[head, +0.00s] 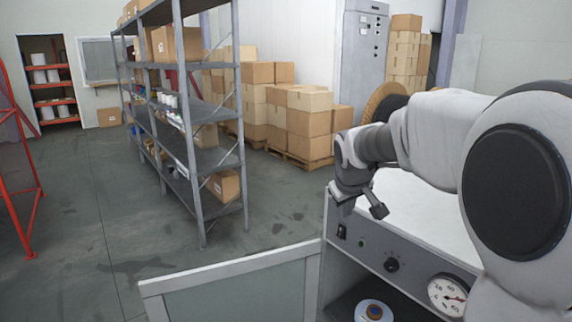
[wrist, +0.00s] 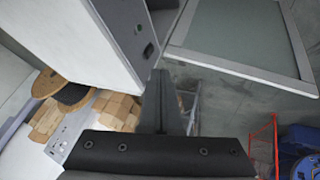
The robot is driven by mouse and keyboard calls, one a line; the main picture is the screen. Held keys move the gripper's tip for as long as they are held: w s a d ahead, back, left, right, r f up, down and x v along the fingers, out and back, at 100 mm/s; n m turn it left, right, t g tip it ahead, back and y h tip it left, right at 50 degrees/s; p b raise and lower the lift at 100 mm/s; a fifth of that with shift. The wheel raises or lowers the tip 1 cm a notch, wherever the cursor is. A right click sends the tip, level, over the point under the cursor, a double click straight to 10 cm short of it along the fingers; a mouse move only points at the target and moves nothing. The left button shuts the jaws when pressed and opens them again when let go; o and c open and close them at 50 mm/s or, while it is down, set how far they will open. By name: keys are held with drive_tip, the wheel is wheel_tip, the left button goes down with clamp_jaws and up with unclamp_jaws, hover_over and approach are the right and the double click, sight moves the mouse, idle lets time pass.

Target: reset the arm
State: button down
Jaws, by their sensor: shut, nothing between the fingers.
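My arm reaches in from the right in the head view, bent, with my gripper (head: 378,210) hanging in front of the upper left part of a grey machine's control panel (head: 375,248). In the wrist view the fingers of my gripper (wrist: 161,78) are together, with nothing between them. The gripper appears clear of the machine and of the open glazed door (head: 235,285). The wrist view shows the door (wrist: 245,40) at upper right and the machine's side at upper left.
The panel carries a black knob (head: 392,265) and a round gauge (head: 449,294). A blue-and-white round item (head: 373,311) sits in the compartment below. A grey shelf rack (head: 190,120) stands left of centre, with stacked cartons (head: 309,120) behind. The floor between rack and door is clear.

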drive_tip(key=s+a+f+m+g+y, duration=0.1)
drive_tip(key=s+m, duration=0.3)
drive_tip(key=s, duration=2.7)
drive_tip(key=shift+s+f, duration=0.15)
drive_tip(key=shift+s, duration=0.05)
